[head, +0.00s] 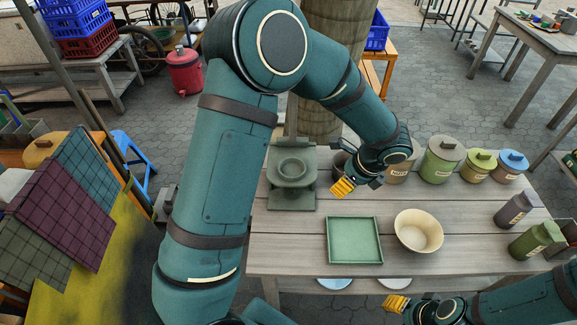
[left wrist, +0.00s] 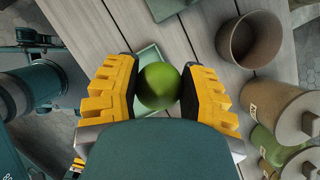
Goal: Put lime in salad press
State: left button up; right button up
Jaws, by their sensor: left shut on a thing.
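A green lime (left wrist: 158,85) sits between the yellow fingers of my left gripper (left wrist: 156,92) in the left wrist view, held shut between them. In the head view my left gripper (head: 343,187) is above the table, just right of the press and behind the green tray; the lime cannot be made out there. The grey-green salad press (head: 292,198), with a round cup in its middle, stands at the table's left rear. The lime is apart from it. My right gripper (head: 397,304) is low at the front edge; its finger opening is unclear.
A green square tray (head: 354,262) and a cream bowl (head: 418,230) are on the table (head: 285,240). A dark pot (head: 340,165) is behind my left gripper. Lidded jars (head: 441,160) line the back right; two more containers (head: 515,208) are at the right.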

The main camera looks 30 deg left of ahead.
pick_arm(q)
send_over(287, 167)
jog(key=d, duration=0.2)
jog(key=shift+a, duration=0.1)
jog(key=x, duration=0.2)
jog(key=b+x, duration=0.1)
jog(key=shift+s+d+f, duration=0.1)
jog(key=shift+d+f, duration=0.1)
jog(key=shift+f, duration=0.2)
jog(key=shift+f, duration=0.15)
jog(key=o, duration=1.2)
jog(key=shift+c, duration=0.2)
